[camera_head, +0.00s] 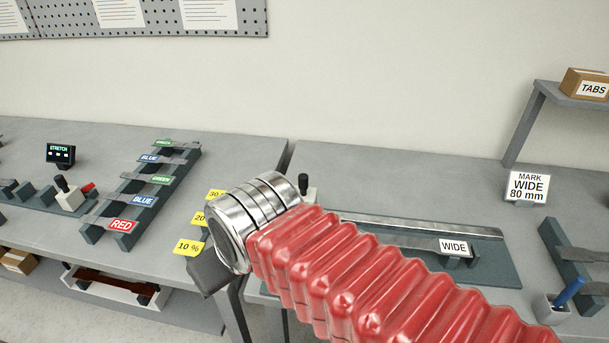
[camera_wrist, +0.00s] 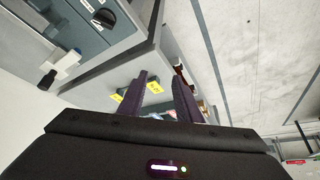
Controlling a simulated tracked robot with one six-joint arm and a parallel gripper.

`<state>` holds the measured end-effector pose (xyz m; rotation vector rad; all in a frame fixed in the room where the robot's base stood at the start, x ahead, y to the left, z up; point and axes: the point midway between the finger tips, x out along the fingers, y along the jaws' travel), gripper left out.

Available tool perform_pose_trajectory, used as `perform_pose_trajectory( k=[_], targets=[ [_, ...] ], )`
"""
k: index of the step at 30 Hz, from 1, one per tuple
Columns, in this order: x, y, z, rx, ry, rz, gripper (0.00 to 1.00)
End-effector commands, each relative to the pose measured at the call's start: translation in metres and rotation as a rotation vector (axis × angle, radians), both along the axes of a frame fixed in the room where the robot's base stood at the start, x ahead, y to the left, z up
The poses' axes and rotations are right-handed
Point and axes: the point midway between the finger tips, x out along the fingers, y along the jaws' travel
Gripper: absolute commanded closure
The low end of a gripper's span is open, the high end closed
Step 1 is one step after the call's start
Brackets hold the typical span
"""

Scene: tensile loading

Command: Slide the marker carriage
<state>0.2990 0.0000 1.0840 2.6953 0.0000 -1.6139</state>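A marking rail (camera_head: 425,228) lies on a dark base plate on the right bench, with a WIDE label (camera_head: 453,246) at its front. A black knob (camera_head: 303,183) stands just behind my arm near the rail's left end; it may belong to the marker carriage, whose body is hidden. In the wrist view a black knob (camera_wrist: 47,79) on a pale block shows at left, apart from my fingers. My gripper (camera_wrist: 159,87) has its two dark fingers apart with nothing held between them. In the head view my arm hides most of it.
A sign (camera_head: 528,187) reads MARK WIDE 80 mm. Yellow percent cards (camera_head: 188,247) lie at the left bench's right edge, beside a gap between benches. A rack with coloured labels (camera_head: 143,200) stands on the left bench. A cup with a blue pen (camera_head: 568,292) is at right.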

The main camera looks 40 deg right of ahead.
Motion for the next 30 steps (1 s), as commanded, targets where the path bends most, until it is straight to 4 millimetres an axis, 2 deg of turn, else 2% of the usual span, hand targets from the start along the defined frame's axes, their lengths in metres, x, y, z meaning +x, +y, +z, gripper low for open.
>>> perform_pose_trajectory(
  k=[5, 8, 14, 23, 30],
  targets=[
    [0.000, 0.000, 0.000, 0.000, 0.000, 0.000, 0.69],
    [0.001, -0.001, 0.001, 0.000, 0.000, -0.002, 0.62],
    [0.015, -0.016, 0.011, 0.001, 0.009, -0.056, 0.60],
    [0.065, -0.092, 0.041, 0.006, 0.042, -0.260, 0.60],
    [0.099, -0.171, 0.057, 0.016, 0.069, -0.439, 0.60]
  ],
)
